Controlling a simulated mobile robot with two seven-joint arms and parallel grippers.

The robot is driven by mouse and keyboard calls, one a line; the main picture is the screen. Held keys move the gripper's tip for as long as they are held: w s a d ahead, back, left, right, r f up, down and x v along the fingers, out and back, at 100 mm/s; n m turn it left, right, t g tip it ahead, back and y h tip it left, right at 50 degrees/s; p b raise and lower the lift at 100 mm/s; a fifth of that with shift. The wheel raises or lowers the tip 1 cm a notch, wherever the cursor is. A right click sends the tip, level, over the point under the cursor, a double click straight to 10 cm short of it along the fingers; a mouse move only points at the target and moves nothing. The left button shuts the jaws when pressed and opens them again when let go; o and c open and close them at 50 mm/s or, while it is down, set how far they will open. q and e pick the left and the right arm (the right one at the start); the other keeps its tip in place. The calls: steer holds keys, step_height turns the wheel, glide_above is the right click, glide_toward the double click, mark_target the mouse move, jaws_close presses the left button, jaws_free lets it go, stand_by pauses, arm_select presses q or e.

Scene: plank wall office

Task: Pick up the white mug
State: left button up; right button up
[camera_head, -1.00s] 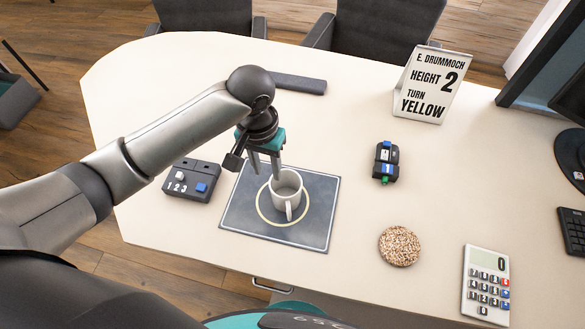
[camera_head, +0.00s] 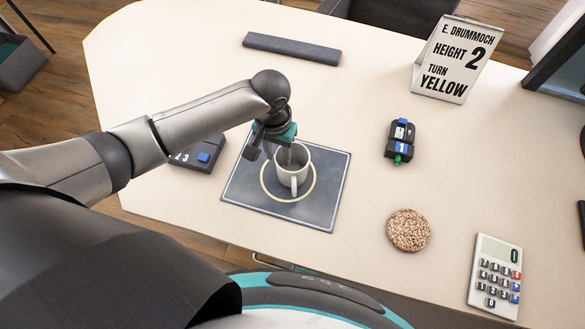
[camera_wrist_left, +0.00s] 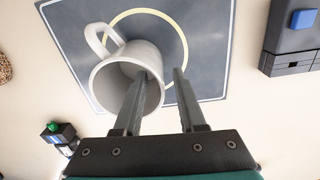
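The white mug (camera_head: 292,173) stands upright on a dark grey mat (camera_head: 325,197), inside the mat's pale yellow ring, with its handle toward me. My left gripper (camera_head: 281,155) points down at the mug's left side. In the left wrist view, the mug (camera_wrist_left: 110,88) opens toward the camera. My left gripper (camera_wrist_left: 161,75) is open there: one finger reaches into the mug's mouth and the other is outside, with the rim wall between them. I cannot tell whether either finger touches the mug. My right gripper is not in view.
A dark button box (camera_head: 199,156) is left of the mat, partly behind my arm. A small dark device (camera_head: 400,141), a speckled round coaster (camera_head: 408,230) and a calculator (camera_head: 495,275) lie to the right. A sign (camera_head: 457,59) and a dark bar (camera_head: 292,48) are farther back.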

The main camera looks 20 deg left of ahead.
arm_select(q)
step_height(320, 180, down, 4)
steer(key=shift+a+f+b, duration=0.1)
steer(key=shift+b, duration=0.5)
steer(key=shift+c, duration=0.4)
jaws_close()
stand_by(0.6)
